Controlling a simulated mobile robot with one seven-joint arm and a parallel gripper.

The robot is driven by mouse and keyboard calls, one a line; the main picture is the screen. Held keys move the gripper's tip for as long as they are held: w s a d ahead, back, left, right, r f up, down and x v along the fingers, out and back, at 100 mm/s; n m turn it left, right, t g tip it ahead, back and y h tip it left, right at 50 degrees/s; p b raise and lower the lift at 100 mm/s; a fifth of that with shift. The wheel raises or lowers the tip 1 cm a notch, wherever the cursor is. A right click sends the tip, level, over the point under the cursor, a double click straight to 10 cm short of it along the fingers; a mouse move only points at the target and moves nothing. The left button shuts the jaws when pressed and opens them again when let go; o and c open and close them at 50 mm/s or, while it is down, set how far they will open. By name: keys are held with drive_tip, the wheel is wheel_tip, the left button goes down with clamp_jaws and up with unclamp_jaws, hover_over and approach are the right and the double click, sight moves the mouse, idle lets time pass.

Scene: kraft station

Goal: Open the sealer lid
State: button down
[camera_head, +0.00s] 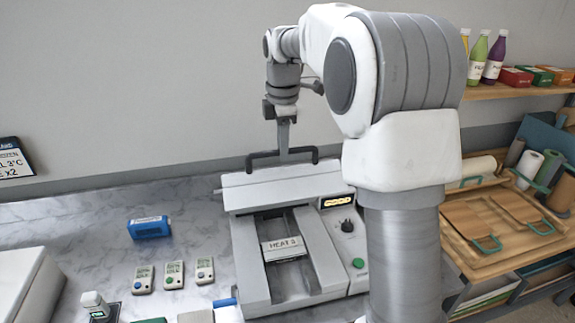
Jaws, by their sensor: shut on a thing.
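The sealer (295,285) is a light grey machine on the marble counter, in the middle of the head view. Its lid (283,191) is a wide pale bar across the back of the machine, with a dark handle (262,155) standing along its top. My gripper (284,152) points down from above and is shut on the handle at about its middle. The fingertips are small in this view and partly merge with the handle. The lit display (337,201), black knob (347,226) and green button are on the sealer's right side.
A blue box (149,228) and several small grey devices (174,275) lie left of the sealer. A white box (25,290) stands at the far left. Wooden shelves (485,225) with boards and rolls are at right. My arm hides part of the right side.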

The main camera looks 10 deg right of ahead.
drive_tip(key=w+r, duration=0.3)
drive_tip(key=w, duration=0.7)
drive_tip(key=shift+r, duration=0.15)
drive_tip(key=shift+w+r, duration=0.15)
drive_tip(key=shift+r, duration=0.05)
idle(0.6)
drive_tip(key=c, duration=1)
unclamp_jaws()
drive_tip(key=shift+o, duration=1)
drive_tip(key=shift+w+f, duration=0.2)
drive_tip(key=shift+w, duration=0.2)
drive_tip(key=shift+s, duration=0.1)
drive_tip(key=shift+f, duration=0.15)
drive_tip(key=shift+s, duration=0.1)
